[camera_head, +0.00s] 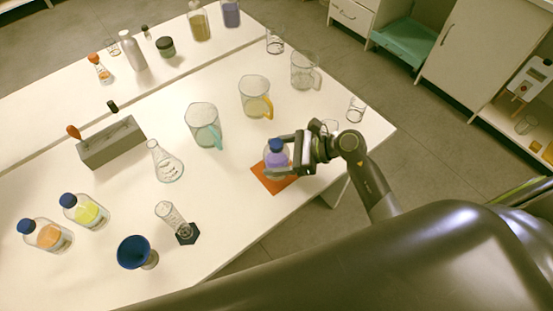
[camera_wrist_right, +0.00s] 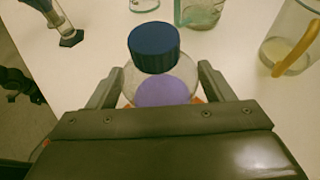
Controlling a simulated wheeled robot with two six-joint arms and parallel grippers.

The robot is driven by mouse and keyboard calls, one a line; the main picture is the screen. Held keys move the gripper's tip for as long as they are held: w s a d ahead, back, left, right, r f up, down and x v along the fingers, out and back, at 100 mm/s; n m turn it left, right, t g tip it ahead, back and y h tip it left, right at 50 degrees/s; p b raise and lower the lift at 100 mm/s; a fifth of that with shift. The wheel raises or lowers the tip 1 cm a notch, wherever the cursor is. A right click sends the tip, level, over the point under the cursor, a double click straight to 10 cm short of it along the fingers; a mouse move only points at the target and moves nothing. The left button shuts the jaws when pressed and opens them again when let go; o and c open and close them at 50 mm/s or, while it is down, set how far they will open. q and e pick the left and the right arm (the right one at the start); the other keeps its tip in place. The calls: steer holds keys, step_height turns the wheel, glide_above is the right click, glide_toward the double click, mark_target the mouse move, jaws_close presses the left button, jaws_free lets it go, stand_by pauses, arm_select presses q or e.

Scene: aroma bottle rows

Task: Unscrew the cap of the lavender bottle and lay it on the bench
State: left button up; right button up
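The lavender bottle (camera_head: 277,158) is a clear bottle with purple contents and a blue cap (camera_head: 276,145). It is over an orange mat (camera_head: 262,178) near the bench's right edge. I cannot tell whether it touches the mat. In the right wrist view the blue cap (camera_wrist_right: 153,47) sits on top of the bottle (camera_wrist_right: 166,92). My right gripper (camera_head: 280,156) has one finger on each side of the bottle's body, below the cap. In the wrist view the bottle fills the gap between the fingers (camera_wrist_right: 160,85). My left gripper is out of view.
Clear jugs (camera_head: 205,124) stand behind the bottle on the white bench. A flask (camera_head: 166,163), a cylinder (camera_head: 172,216), a blue funnel (camera_head: 134,252) and an orange and a yellow bottle (camera_head: 88,212) are left. Bare bench (camera_head: 235,220) lies front-left of the mat.

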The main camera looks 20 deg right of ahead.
mark_target(276, 143)
steer(key=c, duration=1.1)
step_height(276, 143, up, 10)
steer(key=shift+r+b, duration=0.1)
steer(key=shift+b, duration=0.35)
steer(key=o, duration=0.9)
steer(key=shift+c, duration=0.2)
steer(key=c, duration=1.1)
steer(key=shift+m+t+h, duration=0.4)
steer(key=shift+m+t, duration=0.2)
steer(key=shift+t, duration=0.2)
steer(key=v, duration=0.4)
steer(key=shift+w+d+r, duration=0.2)
steer(key=shift+d+r, duration=0.2)
steer(key=shift+r, duration=0.15)
steer(key=shift+c, duration=0.2)
steer(key=shift+m+t, duration=0.3)
steer(key=shift+m, duration=0.2)
steer(key=s+r, duration=0.1)
steer(key=s+d+r, duration=0.2)
steer(key=r, duration=0.1)
steer(key=shift+s+r, duration=0.1)
steer(key=shift+s, duration=0.05)
